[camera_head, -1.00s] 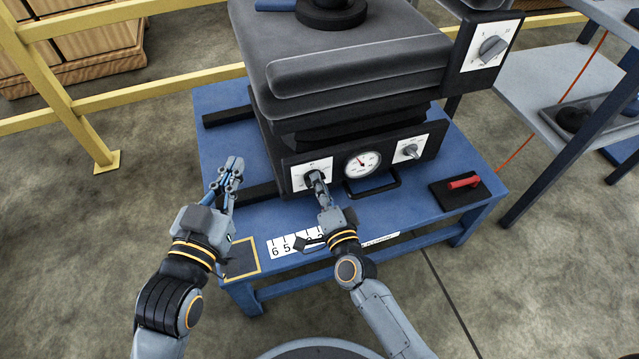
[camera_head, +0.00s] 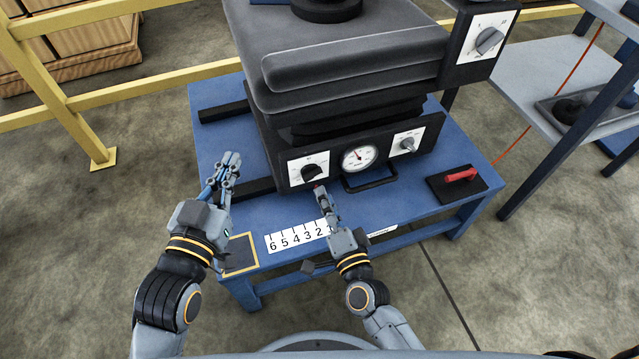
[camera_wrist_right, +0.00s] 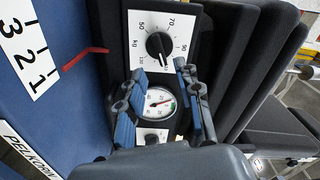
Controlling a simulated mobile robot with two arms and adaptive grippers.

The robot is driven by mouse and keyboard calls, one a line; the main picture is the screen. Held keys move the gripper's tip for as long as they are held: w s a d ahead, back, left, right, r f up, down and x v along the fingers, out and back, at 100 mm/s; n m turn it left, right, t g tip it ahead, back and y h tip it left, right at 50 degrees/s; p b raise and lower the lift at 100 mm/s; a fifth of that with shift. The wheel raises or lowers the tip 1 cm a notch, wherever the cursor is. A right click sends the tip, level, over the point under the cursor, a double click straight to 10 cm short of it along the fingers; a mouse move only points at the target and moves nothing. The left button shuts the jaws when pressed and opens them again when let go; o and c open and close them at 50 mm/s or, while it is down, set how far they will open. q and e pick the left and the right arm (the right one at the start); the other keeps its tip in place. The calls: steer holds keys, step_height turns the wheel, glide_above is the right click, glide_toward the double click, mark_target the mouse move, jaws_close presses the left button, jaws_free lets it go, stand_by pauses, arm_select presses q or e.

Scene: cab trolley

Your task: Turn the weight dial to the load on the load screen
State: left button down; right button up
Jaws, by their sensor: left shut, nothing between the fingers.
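The weight dial (camera_head: 312,171) is a black knob on a white plate, left on the front of the grey seat base. In the right wrist view the dial (camera_wrist_right: 158,45) shows a scale marked kg, with 50, 70 and 90 readable. Its white mark seems to point down and right; the number there is too small to read. My right gripper (camera_head: 321,191) is just in front of and below the dial, apart from it. Its fingers (camera_wrist_right: 158,88) are spread and empty. My left gripper (camera_head: 231,157) is shut and empty, left of the seat base. I cannot make out a load screen.
A round gauge (camera_head: 359,158) and a smaller knob (camera_head: 407,144) sit right of the dial, above a black bar handle (camera_head: 372,182). A number strip (camera_head: 297,237) lies along the front of the blue table (camera_head: 418,202). A red handle (camera_head: 461,175) lies at right.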

steer(key=v, duration=0.5)
steer(key=shift+s, duration=0.2)
stand_by(0.3)
